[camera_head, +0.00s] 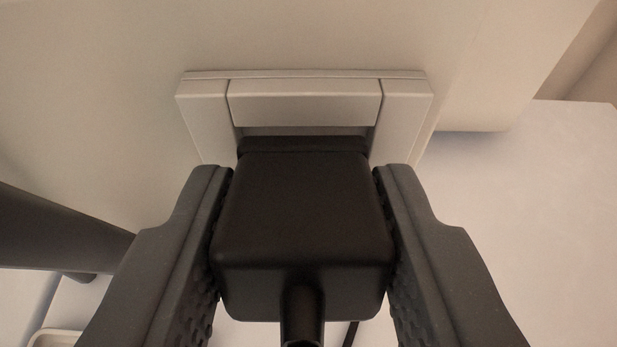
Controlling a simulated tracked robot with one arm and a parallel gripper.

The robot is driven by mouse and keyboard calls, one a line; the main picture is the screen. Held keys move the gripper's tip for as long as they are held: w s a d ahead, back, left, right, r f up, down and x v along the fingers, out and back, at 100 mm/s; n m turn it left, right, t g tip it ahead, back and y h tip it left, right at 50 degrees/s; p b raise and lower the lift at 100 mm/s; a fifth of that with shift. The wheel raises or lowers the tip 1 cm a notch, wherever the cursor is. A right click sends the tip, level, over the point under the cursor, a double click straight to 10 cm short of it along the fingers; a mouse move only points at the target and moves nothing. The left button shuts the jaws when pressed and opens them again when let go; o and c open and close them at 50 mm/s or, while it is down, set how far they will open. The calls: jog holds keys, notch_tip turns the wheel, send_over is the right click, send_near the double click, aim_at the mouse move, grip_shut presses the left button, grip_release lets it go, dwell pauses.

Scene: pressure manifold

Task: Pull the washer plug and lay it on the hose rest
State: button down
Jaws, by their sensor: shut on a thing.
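The black block-shaped plug (302,225) fills the middle of the view, with a short round stem (302,315) at its near end. My gripper (303,172) is shut on it, with one ridged finger on each side. The plug's far end is at the pale socket housing (305,103), under its raised crossbar. I cannot tell how far it sits inside the opening, as the plug hides that part. I cannot make out the hose rest in this view.
The housing is mounted on a plain beige face (110,100). A dark round bar (60,230) lies at the left. Part of a pale tray-like rim (55,338) shows at the bottom left. A pale flat surface (540,220) at the right is clear.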

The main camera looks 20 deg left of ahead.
aim_at(248, 322)
jog(key=shift+p+v, duration=0.85)
jog(key=shift+v, duration=1.6)
jog(key=shift+s+a+f+m+h, duration=0.2)
jog(key=shift+a+f+m+h, duration=0.25)
jog(key=shift+a, duration=0.25)
jog(key=shift+s+d+f+m+t+h, duration=0.2)
jog(key=shift+s+f+m+h, duration=0.55)
jog(key=shift+f, duration=0.25)
jog(key=shift+s+d+f+m+t+h, duration=0.25)
jog(key=shift+s+f+m+h, duration=0.3)
jog(key=shift+f+h, duration=0.35)
jog(key=shift+s+d+f+m+t+h, duration=0.2)
jog(key=shift+s+f+m+h, duration=0.45)
jog(key=shift+f, duration=0.4)
jog(key=shift+s, duration=0.15)
